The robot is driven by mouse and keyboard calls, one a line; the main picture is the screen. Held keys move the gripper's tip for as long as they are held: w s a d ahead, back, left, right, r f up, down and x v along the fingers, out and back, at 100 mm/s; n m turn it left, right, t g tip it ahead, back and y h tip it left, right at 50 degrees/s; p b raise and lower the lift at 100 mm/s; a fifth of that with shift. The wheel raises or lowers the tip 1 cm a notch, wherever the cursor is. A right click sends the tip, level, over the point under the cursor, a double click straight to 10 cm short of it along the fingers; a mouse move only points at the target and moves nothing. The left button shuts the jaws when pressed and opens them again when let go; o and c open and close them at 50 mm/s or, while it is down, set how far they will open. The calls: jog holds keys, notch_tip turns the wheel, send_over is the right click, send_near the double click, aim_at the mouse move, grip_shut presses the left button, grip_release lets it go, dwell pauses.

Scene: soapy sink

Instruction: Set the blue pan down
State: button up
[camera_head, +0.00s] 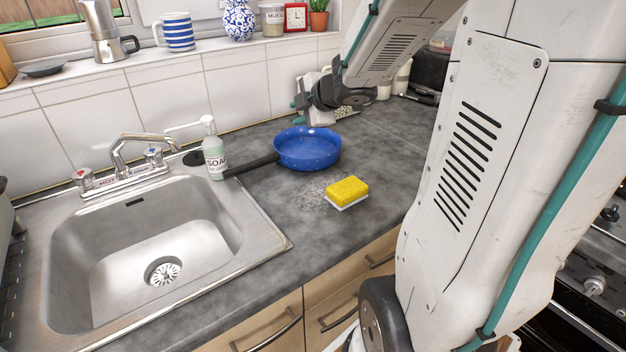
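The blue pan (307,150) is on or just above the dark countertop, right of the sink, upright with its opening up. Its black handle (252,165) points left toward the soap bottle. My gripper (298,103) is behind the pan's far right side, close to the wall tiles. It looks apart from the handle. Its fingers are small and partly blended with the wrist, so I cannot tell whether they are open or touching the pan's rim.
A soap bottle (214,152) stands by the sink (265,236), near the handle's end. A yellow sponge (347,191) lies in front of the pan beside some white specks. Several items line the sill. The counter (385,150) right of the pan is clear.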

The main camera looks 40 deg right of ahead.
jog(key=s+r+m+h, duration=0.4)
jog(key=r+m+h, duration=0.1)
jog(key=m, duration=0.1)
jog(key=s+a+f+m+g+y, duration=0.2)
jog(key=s+a+m+g, duration=0.2)
jog(key=s+a, duration=0.5)
jog(key=s+a+f+m+g+y, duration=0.2)
jog(key=s+a, duration=0.7)
jog(key=s, duration=0.6)
jog(key=m+g+y, duration=0.1)
jog(key=m+g, duration=0.1)
jog(key=g, duration=0.1)
jog(key=shift+s+a+m+g, duration=0.15)
jog(key=shift+a+m+g, duration=0.05)
jog(key=shift+m+g, duration=0.2)
